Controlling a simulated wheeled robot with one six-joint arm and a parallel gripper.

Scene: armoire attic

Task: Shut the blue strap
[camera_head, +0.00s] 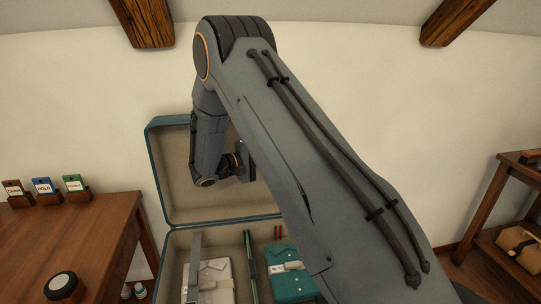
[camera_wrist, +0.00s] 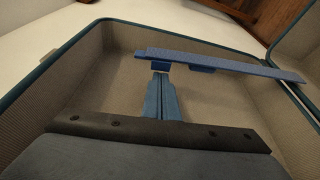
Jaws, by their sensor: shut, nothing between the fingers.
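The blue strap (camera_wrist: 225,63) shows in the wrist view as a long, stiff band slanting across the upper middle to the right. It has small tabs on its underside. My gripper (camera_wrist: 160,76) points at the strap's left part with its narrow blue-grey fingers together and nothing between them. The fingertips are just below the strap; I cannot tell whether they touch it. In the head view my wrist is in front of the open lid of the teal-edged suitcase (camera_head: 159,172). I cannot make out the blue strap there; my arm covers part of the case.
In the case's lower half lie a white folded shirt (camera_head: 217,272) under a grey strap (camera_head: 193,262), a green strap (camera_head: 250,262) and a teal folded shirt (camera_head: 291,284). A wooden table (camera_head: 105,235) with card holders stands left, a shelf (camera_head: 492,235) right.

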